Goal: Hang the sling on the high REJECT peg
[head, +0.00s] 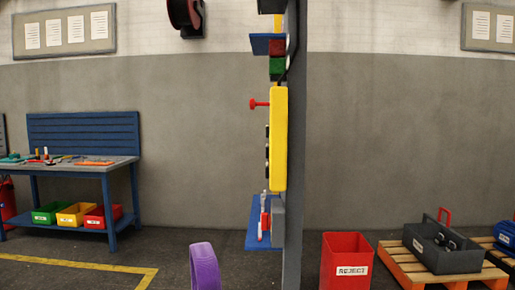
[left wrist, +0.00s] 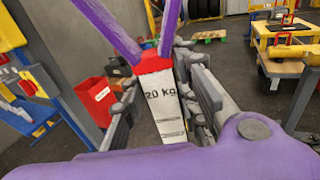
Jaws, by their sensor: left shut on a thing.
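A purple sling (head: 205,267) shows as a loop at the bottom of the head view, left of the post. In the left wrist view, two purple straps (left wrist: 172,25) rise from a red-topped white tag (left wrist: 161,98) marked "20 kg". My left gripper (left wrist: 168,75) is shut on the sling, its grey fingers on either side of the tag. A red knobbed peg (head: 258,103) sticks out left from a yellow panel (head: 279,140), above and right of the loop, apart from it. I cannot read a REJECT label on that peg. My right gripper is not in view.
A dark post (head: 294,200) carries the panel, seen edge-on, and a blue shelf (head: 256,225). A red REJECT bin (head: 345,258) stands right of it. A grey tote (head: 443,256) sits on a wooden pallet (head: 392,266). A blue workbench (head: 85,170) stands left. Floor between is clear.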

